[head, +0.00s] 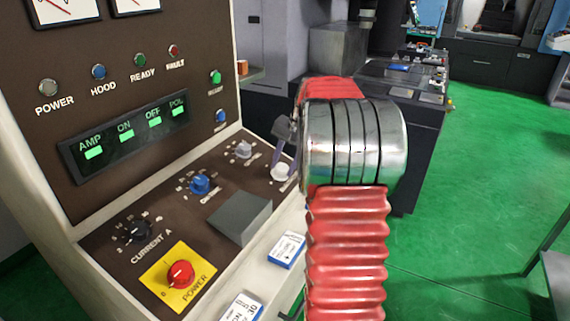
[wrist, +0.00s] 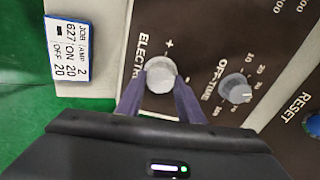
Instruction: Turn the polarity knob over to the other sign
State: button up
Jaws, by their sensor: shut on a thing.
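The polarity knob (wrist: 160,70) is a pale round knob on the brown panel, beside lettering that starts "ELECTR". A plus mark shows just above it in the wrist view; the minus side is partly hidden by a finger. It also shows in the head view (head: 281,172) at the far right of the sloping panel. My gripper (wrist: 160,85) has its two purple-grey fingers on either side of the knob and is shut on it. In the head view my gripper (head: 283,160) reaches down to the knob. Which sign the knob points at is not clear.
A grey off-time knob (wrist: 235,88) sits close by on the right. A blue knob (head: 199,185), a black current knob (head: 134,232) and a red power switch (head: 180,274) are further left. A grey block (head: 240,217) stands on the panel. A job card (head: 287,249) lies on the ledge.

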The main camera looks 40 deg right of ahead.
jog(key=shift+a+m, duration=0.1)
jog(key=shift+m, duration=1.5)
jog(key=shift+w, duration=0.1)
jog(key=o, duration=1.1)
jog(key=shift+c, duration=0.2)
jog(key=a+v, duration=0.1)
jog(key=v, duration=1.2)
jog(key=shift+d+r, duration=0.35)
jog(key=shift+d, duration=0.15)
jog(key=shift+d, duration=0.1)
